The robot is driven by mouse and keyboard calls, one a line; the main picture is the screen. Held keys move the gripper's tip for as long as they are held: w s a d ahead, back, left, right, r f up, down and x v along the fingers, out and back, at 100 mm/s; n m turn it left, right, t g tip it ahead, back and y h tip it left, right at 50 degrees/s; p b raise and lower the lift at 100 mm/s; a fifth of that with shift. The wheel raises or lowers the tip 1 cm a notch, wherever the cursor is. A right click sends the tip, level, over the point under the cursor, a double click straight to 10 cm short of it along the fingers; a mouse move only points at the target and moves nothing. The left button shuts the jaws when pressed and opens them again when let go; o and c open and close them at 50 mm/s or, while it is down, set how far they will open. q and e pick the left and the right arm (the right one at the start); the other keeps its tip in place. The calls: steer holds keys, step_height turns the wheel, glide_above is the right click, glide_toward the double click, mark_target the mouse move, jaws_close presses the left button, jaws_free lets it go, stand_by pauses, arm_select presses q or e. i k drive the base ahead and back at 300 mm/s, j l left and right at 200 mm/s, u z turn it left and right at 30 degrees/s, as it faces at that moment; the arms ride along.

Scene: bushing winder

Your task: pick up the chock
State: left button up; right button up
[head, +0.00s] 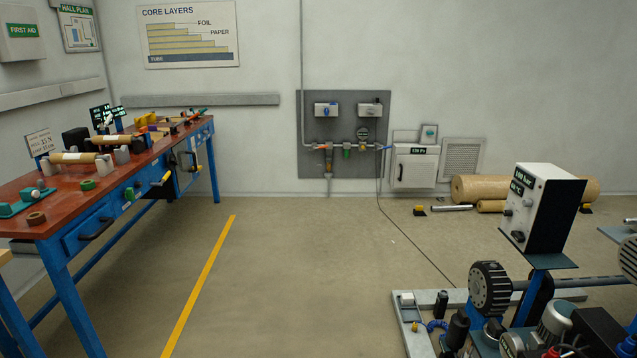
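A small black-and-yellow block (419,210), which looks like a chock, sits on the floor near the back wall, left of the brown rolls. A second similar block (586,208) lies on the floor at the right end of the large roll (490,187). Both are small and far off, so their exact shape is hard to tell. Neither of my grippers is in view.
A red-topped blue workbench (130,168) with tools and wound tubes stands at left. The winder (490,288) with its control box (530,208) blocks the right foreground. A metal bar (451,207) lies by the rolls. The floor between bench and winder is clear.

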mark_target(417, 212)
steer(key=i, duration=2.45)
steer(key=i+l+z, duration=0.15)
steer(key=i, duration=2.3)
steer(key=i+z, duration=0.3)
steer(key=i, duration=0.2)
steer(key=i+j+z, duration=0.25)
steer(key=i, duration=0.25)
steer(key=i+j+z, duration=0.15)
steer(key=i+z, duration=0.15)
steer(key=i, duration=0.2)
steer(key=i+l+z, duration=0.15)
steer(key=i+z, duration=0.15)
steer(key=z, duration=0.2)
steer(key=i+z, duration=0.3)
steer(key=z, duration=0.15)
steer(key=i+z, duration=0.35)
steer(key=z, duration=0.15)
steer(key=i+l, duration=0.1)
steer(key=i, duration=0.3)
steer(key=i+u, duration=0.1)
steer(key=i, duration=0.35)
